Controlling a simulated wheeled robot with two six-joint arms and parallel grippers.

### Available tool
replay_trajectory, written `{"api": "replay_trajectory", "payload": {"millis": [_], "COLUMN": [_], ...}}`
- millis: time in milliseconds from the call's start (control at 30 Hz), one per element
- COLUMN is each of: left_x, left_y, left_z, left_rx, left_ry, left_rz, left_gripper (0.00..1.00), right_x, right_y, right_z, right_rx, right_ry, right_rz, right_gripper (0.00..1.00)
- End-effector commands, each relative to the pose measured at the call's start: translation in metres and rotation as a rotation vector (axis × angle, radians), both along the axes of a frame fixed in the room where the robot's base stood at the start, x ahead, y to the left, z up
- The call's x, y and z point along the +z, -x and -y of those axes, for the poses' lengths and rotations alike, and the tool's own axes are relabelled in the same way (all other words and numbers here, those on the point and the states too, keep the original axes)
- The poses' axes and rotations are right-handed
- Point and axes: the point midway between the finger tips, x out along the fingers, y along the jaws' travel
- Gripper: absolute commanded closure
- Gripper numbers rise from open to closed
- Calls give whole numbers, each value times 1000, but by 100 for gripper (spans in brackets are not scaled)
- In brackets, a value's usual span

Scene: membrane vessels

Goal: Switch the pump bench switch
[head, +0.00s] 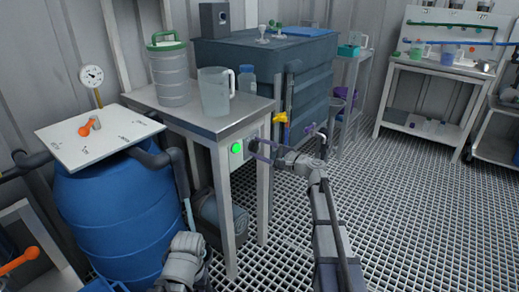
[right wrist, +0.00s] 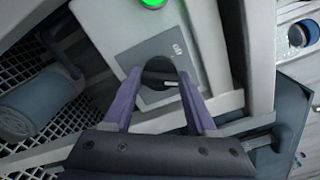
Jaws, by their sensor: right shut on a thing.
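The pump bench (head: 222,122) is a grey steel table with a control box under its top. On the box in the right wrist view is a grey plate (right wrist: 135,58) with a round black rotary switch (right wrist: 158,66) and a white pointer mark aimed right. A green lamp (head: 236,147) glows beside it; it also shows in the right wrist view (right wrist: 153,3). My right gripper (head: 254,147) reaches the box from the right. In its wrist view, its purple fingers (right wrist: 160,80) are shut on the switch, one on each side. My left gripper is not in view.
A ribbed canister (head: 170,75), a clear jug (head: 214,92) and a blue-capped bottle (head: 246,80) stand on the bench. A blue barrel (head: 110,215) with a white panel (head: 95,138) is at left. A pump motor (head: 218,215) lies beneath. The grating floor at right is clear.

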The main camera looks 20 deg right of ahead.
Motion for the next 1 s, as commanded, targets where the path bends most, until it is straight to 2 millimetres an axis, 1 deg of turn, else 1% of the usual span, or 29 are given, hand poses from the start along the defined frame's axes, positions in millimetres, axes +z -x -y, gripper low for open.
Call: {"api": "replay_trajectory", "payload": {"millis": [267, 433, 1000], "left_x": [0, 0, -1], "left_y": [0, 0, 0], "left_z": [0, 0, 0], "left_rx": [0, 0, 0], "left_ry": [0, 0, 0], "left_rz": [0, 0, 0], "left_gripper": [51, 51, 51], "right_x": [0, 0, -1], "right_y": [0, 0, 1], "right_z": [0, 0, 0], "right_rx": [0, 0, 1], "right_ry": [22, 87, 495], "right_rz": [16, 67, 384], "right_gripper": [98, 98, 98]}}
